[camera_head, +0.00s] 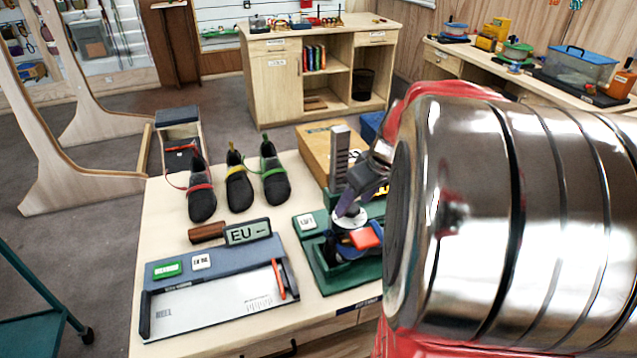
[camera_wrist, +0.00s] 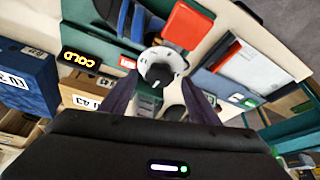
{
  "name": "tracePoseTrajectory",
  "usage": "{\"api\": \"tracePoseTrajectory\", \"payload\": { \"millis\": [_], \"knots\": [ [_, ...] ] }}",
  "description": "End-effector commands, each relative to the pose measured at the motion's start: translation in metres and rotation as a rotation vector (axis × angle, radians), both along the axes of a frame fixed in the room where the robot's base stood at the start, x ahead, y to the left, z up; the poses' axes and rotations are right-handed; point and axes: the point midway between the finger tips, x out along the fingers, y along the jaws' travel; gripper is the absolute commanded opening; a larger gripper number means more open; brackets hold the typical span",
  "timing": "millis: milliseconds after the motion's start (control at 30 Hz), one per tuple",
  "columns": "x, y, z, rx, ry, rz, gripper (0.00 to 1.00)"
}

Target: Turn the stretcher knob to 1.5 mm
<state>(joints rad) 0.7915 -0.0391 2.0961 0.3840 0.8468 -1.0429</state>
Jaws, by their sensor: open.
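The stretcher (camera_head: 322,272) is a green device at the right of the near table, with a grey upright post. Its knob (camera_wrist: 160,68) is a white dial with marks around a dark centre, and it also shows in the head view (camera_head: 350,217). My gripper (camera_wrist: 160,80) is open, with one dark finger on each side of the knob in the wrist view. I cannot tell whether the fingers touch it. In the head view my gripper (camera_head: 352,200) comes down over the stretcher from the upper right. The dial's setting is too small to read.
Three shoes (camera_head: 238,187) stand behind the EU display (camera_head: 247,232). A foot-measuring board (camera_head: 215,305) lies left of the stretcher. A red block (camera_head: 364,238) sits close to the knob. A wooden box (camera_head: 322,150) stands behind. My arm hides the table's right side.

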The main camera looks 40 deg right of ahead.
Motion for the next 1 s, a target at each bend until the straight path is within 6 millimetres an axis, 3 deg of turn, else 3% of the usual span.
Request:
{"api": "tracePoseTrajectory", "payload": {
  "millis": [167,467,1000],
  "knots": [
    [0.0053,0.0004,-0.0121,0.000,0.000,0.000,0.56],
    [0.0063,0.0005,-0.0136,0.000,-0.001,0.001,0.56],
    [0.0060,0.0005,-0.0135,0.000,0.000,0.001,0.18]
  ]
}}
